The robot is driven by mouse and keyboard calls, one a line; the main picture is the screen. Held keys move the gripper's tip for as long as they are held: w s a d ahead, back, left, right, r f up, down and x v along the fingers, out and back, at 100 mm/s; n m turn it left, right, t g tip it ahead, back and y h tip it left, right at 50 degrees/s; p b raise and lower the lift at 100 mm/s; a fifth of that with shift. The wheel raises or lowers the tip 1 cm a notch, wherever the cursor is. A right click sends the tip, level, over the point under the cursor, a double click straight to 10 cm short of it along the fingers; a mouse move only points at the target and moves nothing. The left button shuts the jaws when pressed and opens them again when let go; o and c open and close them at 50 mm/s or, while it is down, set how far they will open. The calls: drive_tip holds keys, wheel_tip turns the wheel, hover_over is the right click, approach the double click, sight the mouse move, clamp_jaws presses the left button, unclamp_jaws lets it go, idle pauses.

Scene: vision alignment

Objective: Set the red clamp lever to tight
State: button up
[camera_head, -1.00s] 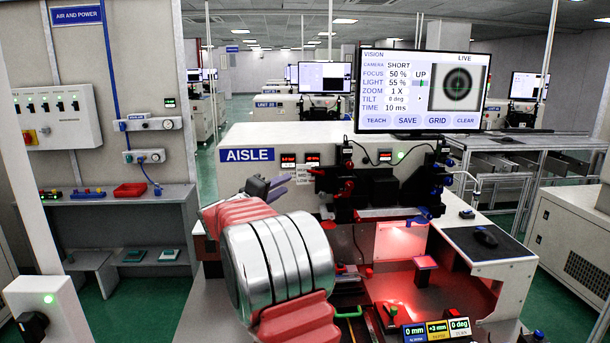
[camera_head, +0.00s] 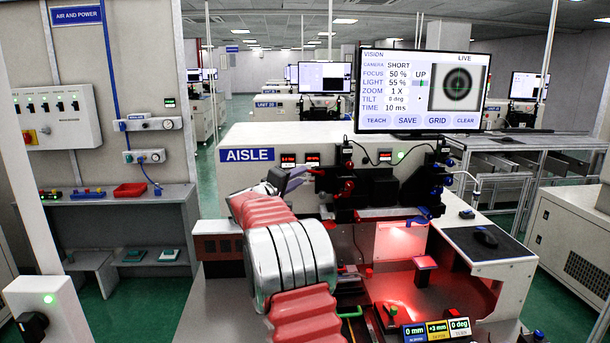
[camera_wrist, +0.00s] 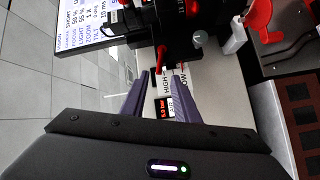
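A red lever-like part (camera_head: 343,189) sits on the black camera mount at the left end of the bench fixture. In the wrist view a slim red lever (camera_wrist: 160,56) stands just beyond the fingertips, between their lines; I cannot tell for certain that it is the clamp lever. My gripper (camera_wrist: 160,80) is open, its two dark fingers apart with nothing held. In the head view my gripper (camera_head: 299,172) is left of the mount and points toward it. A tight mark cannot be read.
The vision monitor (camera_head: 421,90) stands above the mount. A blue-knobbed unit (camera_head: 428,182) is to the right. Small red displays (camera_head: 312,158) are on the white cabinet panel (camera_head: 262,140). The aisle at left is open floor.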

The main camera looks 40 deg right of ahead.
sight(315, 172)
drive_tip(key=shift+x, duration=2.4)
clamp_jaws()
drive_tip(key=shift+a+f, duration=0.1)
drive_tip(key=shift+a, duration=0.05)
